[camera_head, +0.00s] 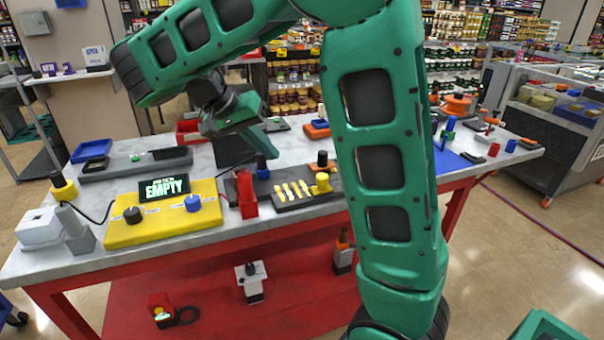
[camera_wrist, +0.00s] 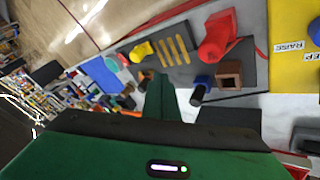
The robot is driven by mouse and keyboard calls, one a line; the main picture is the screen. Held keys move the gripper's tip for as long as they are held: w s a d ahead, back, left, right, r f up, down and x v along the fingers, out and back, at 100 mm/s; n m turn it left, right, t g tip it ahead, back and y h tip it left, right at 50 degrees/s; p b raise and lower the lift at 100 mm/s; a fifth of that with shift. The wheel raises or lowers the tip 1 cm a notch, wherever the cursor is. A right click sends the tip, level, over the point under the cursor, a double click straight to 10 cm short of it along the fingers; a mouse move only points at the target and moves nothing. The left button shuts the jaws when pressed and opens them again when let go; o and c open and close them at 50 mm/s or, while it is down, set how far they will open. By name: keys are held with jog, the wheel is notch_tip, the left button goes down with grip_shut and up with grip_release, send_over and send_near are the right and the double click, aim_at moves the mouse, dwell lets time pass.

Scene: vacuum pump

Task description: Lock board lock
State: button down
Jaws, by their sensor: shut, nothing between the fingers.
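No part is clearly labelled as the board lock. A dark grey board (camera_head: 290,203) with several yellow bars lies near the front edge of the table; it also shows in the wrist view (camera_wrist: 198,57). A yellow knob (camera_head: 321,184) sits at its right end in the head view, and a red part (camera_head: 247,196) stands at its left end. The red part is large in the wrist view (camera_wrist: 217,36). A blue knob (camera_head: 262,167) with a dark stem is behind. My gripper (camera_head: 267,143) is shut and empty, above and behind the board, apart from the red part.
A yellow panel (camera_head: 158,230) with two knobs and a display reading "EMPTY" (camera_head: 164,187) stands at left. A brown hollow block (camera_wrist: 229,75) is beside the blue knob in the wrist view. Other fixtures crowd the table's back and right. A red shelf (camera_head: 205,285) lies below.

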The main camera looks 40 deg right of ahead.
dwell(0.4)
send_near(305, 193)
jog(key=w+d, duration=0.1)
jog(key=w+d+f, duration=0.1)
jog(key=shift+w+d, duration=0.15)
jog(key=shift+d, duration=0.15)
jog(key=shift+s+d+f, duration=0.25)
jog(key=shift+s+d, duration=0.75)
jog(key=shift+d, duration=0.15)
jog(key=shift+s+d, duration=0.35)
jog(key=shift+d, duration=0.05)
jog(key=shift+d, duration=0.15)
